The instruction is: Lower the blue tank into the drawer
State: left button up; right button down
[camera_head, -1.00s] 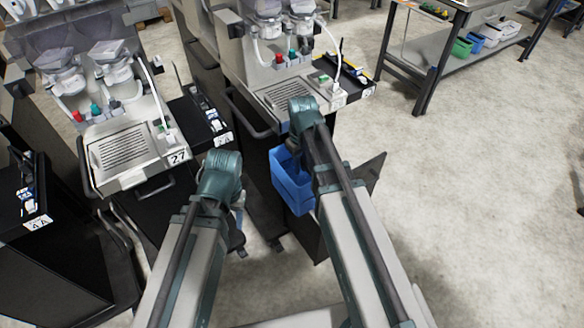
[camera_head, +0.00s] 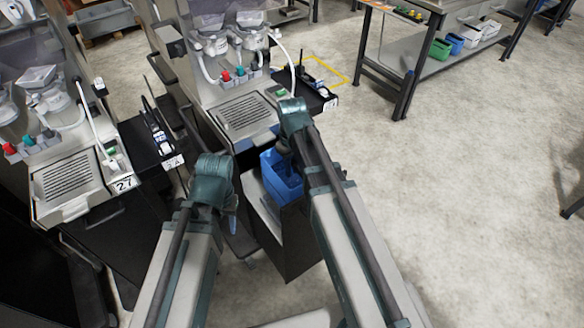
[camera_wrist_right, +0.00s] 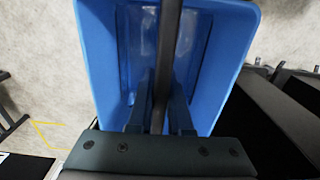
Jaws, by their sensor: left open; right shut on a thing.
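The blue tank (camera_head: 272,180) is an open-topped box with a dark handle bar across its top. It hangs over the open drawer (camera_head: 264,211) below the dispenser; I cannot tell whether its bottom is inside or touches it. My right gripper (camera_wrist_right: 160,108) is shut on the tank's handle bar (camera_wrist_right: 166,50). In the right wrist view the tank (camera_wrist_right: 238,55) opens below the fingers and looks empty. In the head view my right arm hides part of the tank. My left gripper (camera_head: 233,222) is open and empty, left of the drawer, mostly hidden by its wrist.
The dispenser (camera_head: 245,115) with its drip tray stands behind the drawer. A second dispenser marked 27 (camera_head: 68,185) stands at the left. A black side shelf (camera_head: 160,150) lies between them. A workbench (camera_head: 390,50) stands at the back right. The floor at the right is clear.

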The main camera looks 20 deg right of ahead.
aim_at(293, 161)
jog(key=shift+w+d, duration=0.1)
jog(key=shift+d, duration=0.1)
jog(key=shift+f, duration=0.1)
notch_tip(293, 161, down, 6)
jog(key=b, duration=0.6)
jog(key=shift+f+b, duration=2.25)
jog(key=shift+b, duration=0.15)
dwell(0.6)
jog(key=c, duration=0.8)
grip_release()
jog(key=shift+o, duration=0.2)
notch_tip(293, 161, up, 14)
jog(key=p, duration=1.4)
